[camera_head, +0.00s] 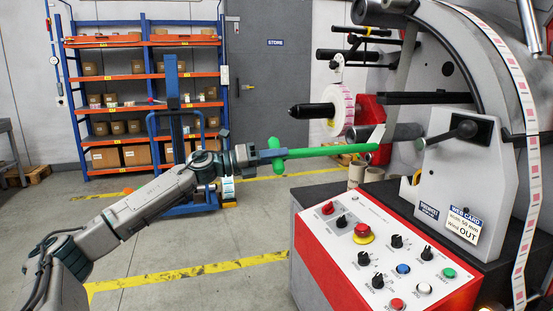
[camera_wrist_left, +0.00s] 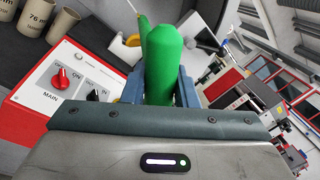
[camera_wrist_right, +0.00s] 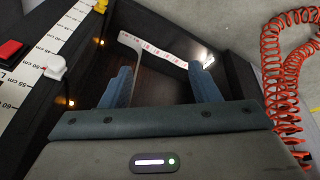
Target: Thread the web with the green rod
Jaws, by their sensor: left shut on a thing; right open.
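The green rod (camera_head: 325,151) lies roughly level in the head view, with a green crosspiece near its left end. My left gripper (camera_head: 268,155) is shut on the rod near the crosspiece. In the left wrist view the green rod (camera_wrist_left: 160,65) stands between the blue fingers. The labelled web (camera_head: 522,90) runs over the machine's right side. My right gripper (camera_wrist_right: 162,85) is open and empty, with a labelled strip (camera_wrist_right: 150,45) beyond its fingers.
The label roll (camera_head: 341,108) and black spindle (camera_head: 312,111) are above the rod. The control panel (camera_head: 385,250) with knobs and buttons stands below it. A black lever (camera_head: 450,134) juts from the machine. Red coiled hose (camera_wrist_right: 285,75) hangs right in the right wrist view.

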